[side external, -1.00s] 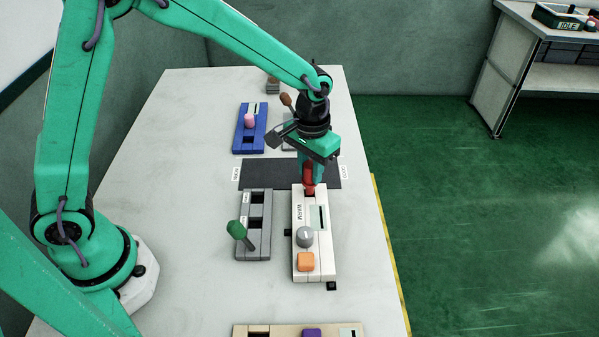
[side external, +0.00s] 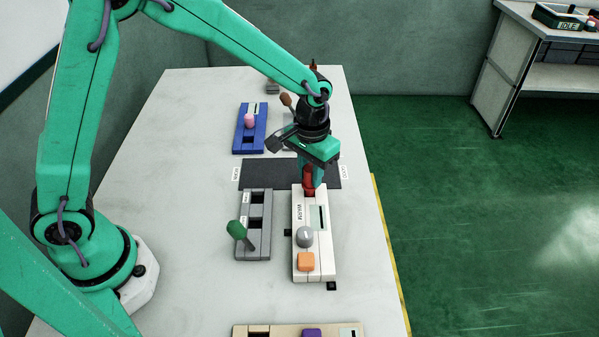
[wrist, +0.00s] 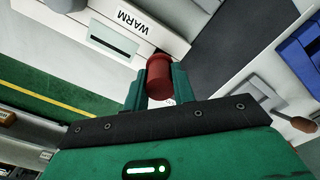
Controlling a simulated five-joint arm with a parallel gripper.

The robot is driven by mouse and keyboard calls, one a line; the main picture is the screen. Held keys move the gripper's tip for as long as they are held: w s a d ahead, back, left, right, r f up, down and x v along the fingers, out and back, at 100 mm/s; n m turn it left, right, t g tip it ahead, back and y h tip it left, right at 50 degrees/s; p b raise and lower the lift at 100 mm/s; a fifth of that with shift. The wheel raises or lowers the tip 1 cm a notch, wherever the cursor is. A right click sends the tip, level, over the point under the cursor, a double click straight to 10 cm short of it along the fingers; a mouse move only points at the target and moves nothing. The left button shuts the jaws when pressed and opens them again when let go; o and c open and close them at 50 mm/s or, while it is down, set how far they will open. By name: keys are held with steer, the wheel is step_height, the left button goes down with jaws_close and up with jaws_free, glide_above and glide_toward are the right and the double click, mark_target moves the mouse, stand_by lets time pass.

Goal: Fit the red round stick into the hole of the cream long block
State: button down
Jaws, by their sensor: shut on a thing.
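The cream long block (side external: 314,265) lies on the table, with a WARM label, a grey knob (side external: 304,237) and an orange button (side external: 306,262) on top. The red round stick (side external: 308,181) is between the jaws of my gripper (side external: 313,176), at the far end of the block. In the wrist view the stick (wrist: 159,78) is gripped between both green fingers (wrist: 158,92), close to the block (wrist: 135,30).
A grey block (side external: 267,240) with a green-knobbed lever (side external: 238,230) lies left of the cream block. A dark mat (side external: 265,174) is behind. A blue block (side external: 238,140) stands farther back, and a beige block (side external: 374,328) is at the front.

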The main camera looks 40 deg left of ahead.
steer(key=shift+f, duration=1)
stand_by(1.1)
steer(key=c, duration=1.1)
jaws_free()
steer(key=shift+r, duration=3.9)
